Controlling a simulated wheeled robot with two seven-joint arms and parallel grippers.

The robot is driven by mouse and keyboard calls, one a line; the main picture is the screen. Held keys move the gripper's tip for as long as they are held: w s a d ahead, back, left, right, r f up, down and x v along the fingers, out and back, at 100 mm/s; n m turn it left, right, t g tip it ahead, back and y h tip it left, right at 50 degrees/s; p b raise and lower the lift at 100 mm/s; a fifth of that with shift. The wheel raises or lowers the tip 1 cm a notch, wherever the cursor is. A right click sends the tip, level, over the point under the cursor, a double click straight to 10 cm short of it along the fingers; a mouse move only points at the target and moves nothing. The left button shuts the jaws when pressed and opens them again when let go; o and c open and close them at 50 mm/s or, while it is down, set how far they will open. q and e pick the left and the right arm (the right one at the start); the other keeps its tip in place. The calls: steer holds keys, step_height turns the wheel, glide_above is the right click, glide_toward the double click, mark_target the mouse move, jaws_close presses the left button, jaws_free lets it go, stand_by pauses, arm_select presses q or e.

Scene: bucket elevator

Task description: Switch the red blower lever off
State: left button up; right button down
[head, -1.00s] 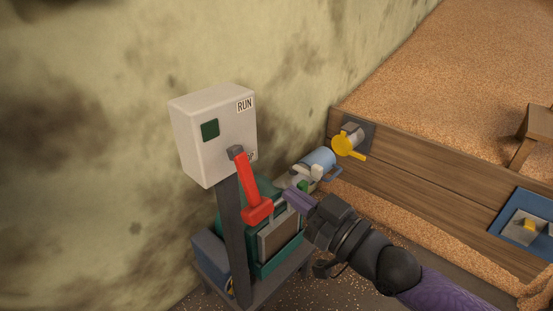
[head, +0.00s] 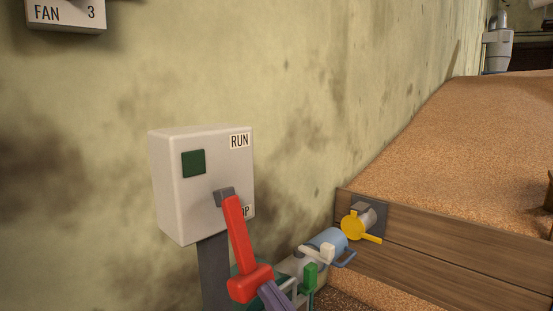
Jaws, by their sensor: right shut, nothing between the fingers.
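The red lever (head: 239,240) hangs from a grey pivot on the front of a pale switch box (head: 205,185). The lever points down and slightly right, past the lower label, which is partly hidden and reads "OP". The upper label reads RUN (head: 240,141). A dark green square lamp (head: 193,163) is on the box and looks unlit. My right gripper (head: 274,294) is at the bottom edge with its purple fingers at the lever's lower end, looking shut with nothing between them. I cannot tell whether they touch the lever. My left gripper is not in view.
A dark post (head: 214,275) holds the box near the stained wall. Right of it are a blue cylinder (head: 325,242) and a yellow handle (head: 355,226) on a wooden grain bin wall (head: 450,257).

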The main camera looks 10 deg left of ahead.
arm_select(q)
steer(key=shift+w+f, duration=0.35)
arm_select(e)
steer(key=shift+w+a+f, duration=0.15)
steer(key=shift+a+f, duration=0.05)
steer(key=shift+f, duration=0.15)
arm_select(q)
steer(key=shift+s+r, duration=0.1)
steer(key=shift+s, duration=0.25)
arm_select(e)
steer(key=shift+f, duration=0.15)
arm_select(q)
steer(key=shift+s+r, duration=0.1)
